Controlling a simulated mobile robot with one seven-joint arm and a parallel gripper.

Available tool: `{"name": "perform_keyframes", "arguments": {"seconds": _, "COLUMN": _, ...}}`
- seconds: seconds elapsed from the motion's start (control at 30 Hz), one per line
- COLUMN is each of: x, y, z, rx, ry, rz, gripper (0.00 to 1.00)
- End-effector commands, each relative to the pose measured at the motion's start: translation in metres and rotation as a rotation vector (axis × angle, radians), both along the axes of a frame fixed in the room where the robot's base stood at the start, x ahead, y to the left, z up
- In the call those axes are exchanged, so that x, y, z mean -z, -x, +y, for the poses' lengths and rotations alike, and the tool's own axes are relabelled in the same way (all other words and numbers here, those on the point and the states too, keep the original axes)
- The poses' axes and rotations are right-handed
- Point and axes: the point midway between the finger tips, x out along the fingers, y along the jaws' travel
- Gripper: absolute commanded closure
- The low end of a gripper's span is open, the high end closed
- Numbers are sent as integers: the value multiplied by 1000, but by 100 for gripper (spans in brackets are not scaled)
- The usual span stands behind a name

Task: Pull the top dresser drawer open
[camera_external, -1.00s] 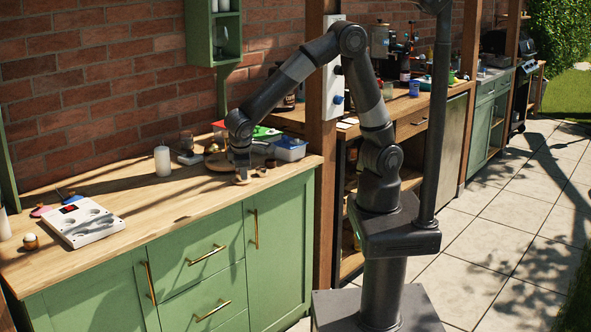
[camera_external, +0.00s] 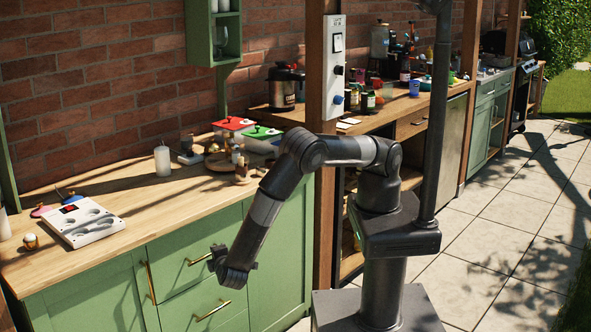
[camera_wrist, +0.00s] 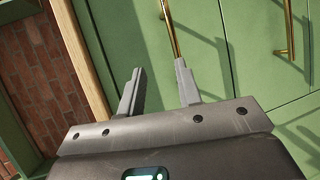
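The top drawer (camera_external: 176,247) is a green front under the wooden counter and appears closed. Its brass bar handle (camera_external: 198,260) is partly hidden behind my gripper (camera_external: 216,257). In the wrist view my gripper (camera_wrist: 160,72) is open, its two grey fingers apart with nothing held between them. The top drawer's handle (camera_wrist: 170,28) runs down to the tip of the right finger, which hides its lower end. I cannot tell whether the finger touches it. The lower drawer (camera_external: 180,313) has a similar handle (camera_external: 212,311), also seen at the right of the wrist view (camera_wrist: 288,30).
Green cabinet doors flank the drawers, with upright brass handles (camera_external: 150,283). The counter (camera_external: 130,185) overhangs slightly and holds a white tray (camera_external: 88,222), a candle (camera_external: 162,160) and several lidded boxes. A wooden post (camera_external: 325,200) stands right of the cabinet. Paving in front is partly hidden.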

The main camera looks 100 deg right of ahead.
Motion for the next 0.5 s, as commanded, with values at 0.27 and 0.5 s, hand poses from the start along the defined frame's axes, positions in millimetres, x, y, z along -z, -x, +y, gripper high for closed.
{"name": "perform_keyframes", "arguments": {"seconds": 0.27, "x": 31, "y": -1, "z": 11, "rx": -73, "ry": 71, "rz": -31, "gripper": 68}}
{"name": "perform_keyframes", "arguments": {"seconds": 0.5, "x": 37, "y": -12, "z": -16, "rx": -71, "ry": 72, "rz": -32, "gripper": 68}}
